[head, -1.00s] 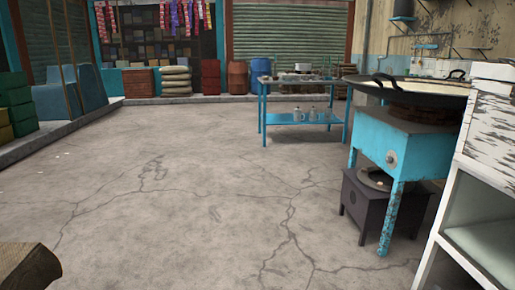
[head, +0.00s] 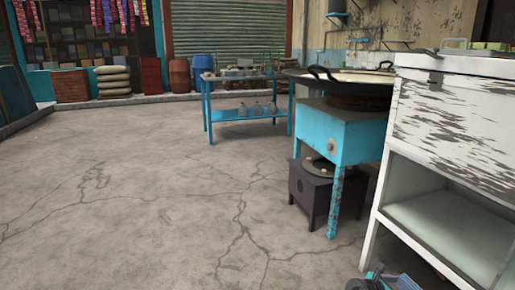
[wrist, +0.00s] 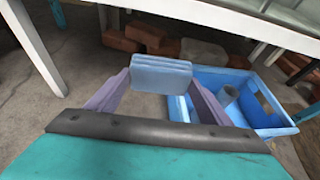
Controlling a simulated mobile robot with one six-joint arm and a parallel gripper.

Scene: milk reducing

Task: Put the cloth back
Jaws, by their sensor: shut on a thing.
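In the wrist view, my gripper (wrist: 159,82) is shut on a folded light-blue cloth (wrist: 160,74), held flat between its two purple fingers. The cloth looks like a small layered block. Part of my arm shows at the bottom edge of the head view, where the cloth cannot be made out clearly.
A white worn cabinet (head: 455,115) with an open shelf stands close on the right. A blue stove stand (head: 340,135) with a wide pan is beside it. A blue crate (wrist: 283,131) and bricks (wrist: 120,38) lie below in the wrist view. The floor at left is clear.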

